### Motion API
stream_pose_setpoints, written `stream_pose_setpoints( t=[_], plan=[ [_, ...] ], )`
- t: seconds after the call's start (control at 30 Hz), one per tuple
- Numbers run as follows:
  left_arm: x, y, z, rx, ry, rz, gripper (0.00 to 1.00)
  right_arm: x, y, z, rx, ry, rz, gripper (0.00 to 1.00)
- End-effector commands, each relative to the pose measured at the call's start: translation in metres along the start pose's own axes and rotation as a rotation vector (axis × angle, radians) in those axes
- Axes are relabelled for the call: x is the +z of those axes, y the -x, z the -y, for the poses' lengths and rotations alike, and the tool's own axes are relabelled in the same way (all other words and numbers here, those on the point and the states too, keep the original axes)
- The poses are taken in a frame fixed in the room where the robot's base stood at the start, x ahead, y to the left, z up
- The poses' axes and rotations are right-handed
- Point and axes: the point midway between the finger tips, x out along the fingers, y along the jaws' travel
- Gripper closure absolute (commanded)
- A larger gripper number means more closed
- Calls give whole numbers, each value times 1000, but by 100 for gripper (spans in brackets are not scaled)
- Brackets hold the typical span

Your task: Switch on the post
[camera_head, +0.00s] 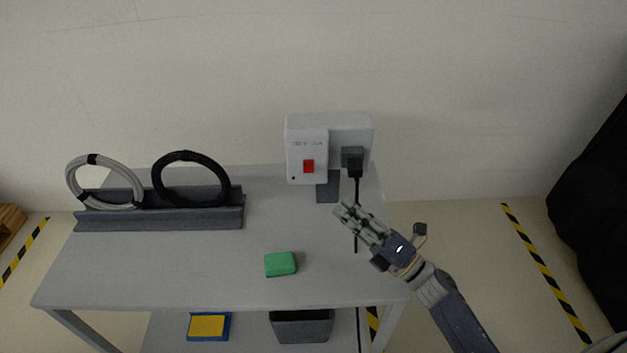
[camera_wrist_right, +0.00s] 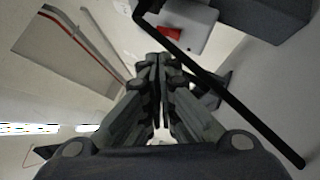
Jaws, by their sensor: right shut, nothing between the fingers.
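The post is a white box (camera_head: 307,140) on a dark grey stand at the back right of the grey table. Its front carries a red switch (camera_head: 308,166); I cannot tell its on or off position. A black plug (camera_head: 352,160) sits in the box's right part, and its cable hangs down. My right gripper (camera_head: 343,211) is shut and empty, in front of the post, below and right of the switch and apart from it. In the right wrist view the closed fingers (camera_wrist_right: 158,62) point toward the box, with the red switch (camera_wrist_right: 169,33) just beyond the tips. My left gripper is out of view.
A dark rack (camera_head: 160,221) with a grey coil (camera_head: 80,186) and a black coil (camera_head: 222,178) stands at the left. A green block (camera_head: 281,264) lies near the front of the table (camera_head: 190,275). The plug's cable (camera_head: 356,215) hangs close to my right gripper.

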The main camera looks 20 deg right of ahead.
Motion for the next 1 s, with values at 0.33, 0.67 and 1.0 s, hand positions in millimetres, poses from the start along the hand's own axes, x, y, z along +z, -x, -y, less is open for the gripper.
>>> stream_pose_setpoints(
  t=[0.33,0.67,1.0],
  plan=[
    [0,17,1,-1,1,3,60,2,-46,-4,4,-1,1,100],
    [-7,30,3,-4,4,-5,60,1,-94,-2,1,-1,1,100],
    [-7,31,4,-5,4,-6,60,0,-100,0,0,-1,0,100]
  ],
)
